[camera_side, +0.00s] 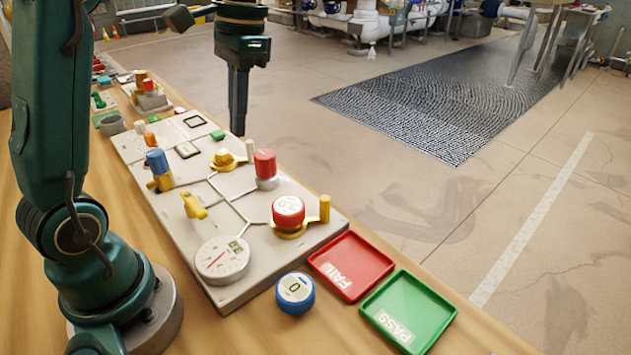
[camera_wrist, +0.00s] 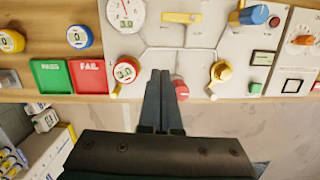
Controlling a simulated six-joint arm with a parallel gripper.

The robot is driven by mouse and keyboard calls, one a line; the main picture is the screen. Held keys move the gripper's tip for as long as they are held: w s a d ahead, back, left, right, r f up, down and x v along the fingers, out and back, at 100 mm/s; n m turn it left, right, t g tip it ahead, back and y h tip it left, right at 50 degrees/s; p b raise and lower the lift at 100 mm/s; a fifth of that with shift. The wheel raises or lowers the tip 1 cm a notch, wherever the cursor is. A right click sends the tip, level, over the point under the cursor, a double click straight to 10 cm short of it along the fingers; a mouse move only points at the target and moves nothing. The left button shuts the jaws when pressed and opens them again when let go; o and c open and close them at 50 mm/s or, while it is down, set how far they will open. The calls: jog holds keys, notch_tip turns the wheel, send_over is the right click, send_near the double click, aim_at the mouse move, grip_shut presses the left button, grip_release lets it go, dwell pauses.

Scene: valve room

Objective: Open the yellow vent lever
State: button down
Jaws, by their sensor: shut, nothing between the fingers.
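The yellow lever (camera_side: 194,205) sits on the pale valve panel (camera_side: 222,190), just behind the round gauge in the side view. It also shows in the wrist view as a flat yellow bar (camera_wrist: 181,17) at the top, lying across the picture. I take it as the vent lever; no label can be read.
Near the lever stand a red-capped dial (camera_side: 288,210), a red knob (camera_side: 265,163), a yellow knob (camera_side: 224,158), a blue-topped handle (camera_side: 158,163) and the gauge (camera_side: 222,259). Red (camera_side: 351,266) and green (camera_side: 408,312) trays and a blue dial (camera_side: 295,293) lie in front.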

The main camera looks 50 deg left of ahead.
aim_at(193, 203)
jog(key=a+f, duration=0.1)
jog(key=w+a+f+g, duration=0.1)
jog(key=f, duration=0.1)
jog(key=shift+a+n, duration=0.1)
jog(key=shift+n, duration=0.3)
jog(key=x, duration=1)
jog(key=shift+s+d, duration=0.15)
jog(key=shift+d, duration=0.05)
jog(key=s, duration=0.2)
jog(key=shift+s, duration=0.9)
